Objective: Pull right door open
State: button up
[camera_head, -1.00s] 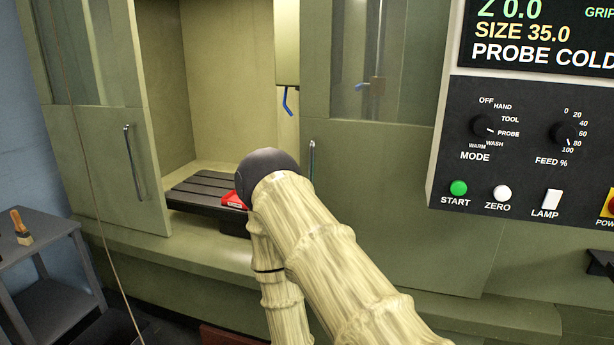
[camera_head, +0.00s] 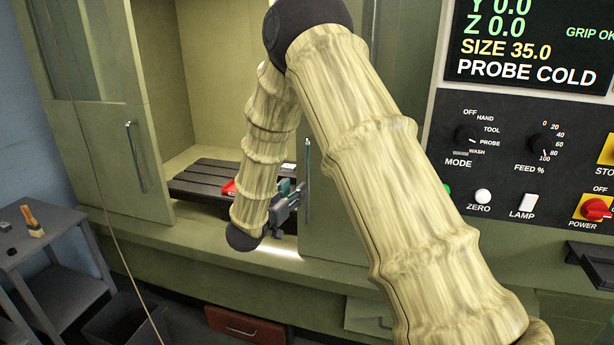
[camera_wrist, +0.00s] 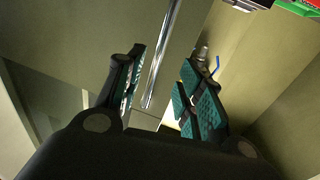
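The right door (camera_head: 330,215) is a green machine panel with a slim vertical metal bar handle (camera_head: 308,165) near its left edge. My gripper (camera_head: 292,194) is at the left of this handle, low by its lower half; my forearm hides part of the doorway. In the wrist view my gripper (camera_wrist: 162,58) is open, its teal-padded fingers apart. The handle bar (camera_wrist: 163,55) shows in the gap between them, nearer the left finger, with no clear contact on either side. The door panel (camera_wrist: 90,35) lies behind it.
The left door (camera_head: 100,150) with its own handle (camera_head: 135,155) stands left of the opening. A dark slotted table (camera_head: 205,180) with a red object (camera_head: 229,188) is inside. A control panel (camera_head: 510,150) is at right. A grey cart (camera_head: 45,250) stands at left.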

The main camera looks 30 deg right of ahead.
aim_at(306, 179)
jog(key=p+x, duration=0.3)
jog(key=x, duration=0.5)
jog(key=shift+w+d+p, duration=0.1)
jog(key=shift+d+p, duration=0.2)
jog(key=shift+p, duration=0.1)
jog(key=shift+w+d, duration=0.3)
jog(key=shift+d, duration=0.15)
jog(key=shift+c, duration=0.4)
grip_shut()
